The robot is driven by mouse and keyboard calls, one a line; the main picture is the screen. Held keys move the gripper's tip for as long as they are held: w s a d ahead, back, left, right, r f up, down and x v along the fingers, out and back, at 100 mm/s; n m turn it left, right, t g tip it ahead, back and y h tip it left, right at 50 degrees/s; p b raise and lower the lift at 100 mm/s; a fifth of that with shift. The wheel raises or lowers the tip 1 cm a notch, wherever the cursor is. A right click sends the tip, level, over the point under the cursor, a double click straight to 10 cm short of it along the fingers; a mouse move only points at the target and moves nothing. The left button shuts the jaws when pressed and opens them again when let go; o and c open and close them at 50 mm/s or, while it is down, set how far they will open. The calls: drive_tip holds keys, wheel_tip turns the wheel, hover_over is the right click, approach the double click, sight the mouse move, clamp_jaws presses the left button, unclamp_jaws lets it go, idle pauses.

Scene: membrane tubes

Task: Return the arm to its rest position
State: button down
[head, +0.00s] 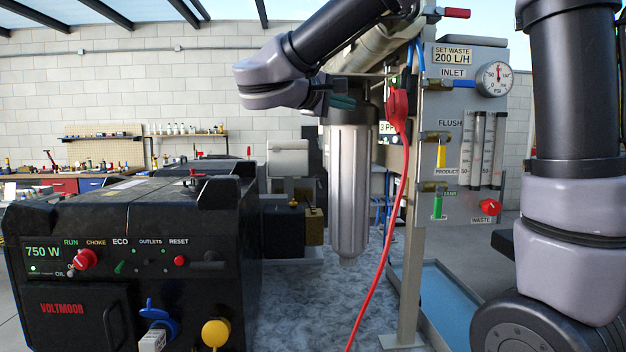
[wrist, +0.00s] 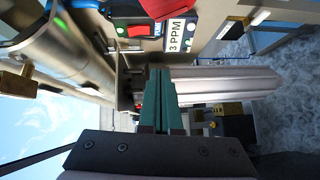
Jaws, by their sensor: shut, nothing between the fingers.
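My arm reaches in from the right and over the top of the head view. My gripper (head: 342,102) has green fingers and is at the top of the silver filter housing (head: 348,190), in front of the frame. In the wrist view the green fingers of my gripper (wrist: 162,85) lie together with nothing between them. The filter housing (wrist: 225,85) shows just beyond them there. I cannot tell whether the fingers touch it.
A black generator (head: 130,240) reading 750 W stands at the left. A panel (head: 462,130) with a gauge, valves and flow tubes is at the right. A red cable (head: 389,220) hangs from a red plug (head: 398,105) near my gripper. A 3 PPM display (wrist: 179,35) is close to the fingers.

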drive_tip(key=s+d+f+m+g+y, duration=0.2)
drive_tip(key=s+d+f+g, duration=0.25)
drive_tip(key=d, duration=0.25)
drive_tip(key=s+d+f+m+g+y, duration=0.1)
drive_tip(key=s+d+f+m+g, duration=0.15)
drive_tip(key=s+d+f, duration=0.35)
drive_tip(key=s+f+m+y, duration=0.1)
drive_tip(key=m+y, duration=0.1)
drive_tip(key=y, duration=0.1)
drive_tip(key=s+f+m+t+y, duration=0.1)
drive_tip(key=s+m+y, duration=0.1)
drive_tip(key=m+y, duration=0.1)
drive_tip(key=s+a+f+m+t+y, duration=0.1)
drive_tip(key=m+y, duration=0.1)
drive_tip(key=y, duration=0.3)
drive_tip(key=shift+s+f+m, duration=0.2)
drive_tip(key=shift+s+m, duration=0.05)
drive_tip(key=shift+m, duration=0.1)
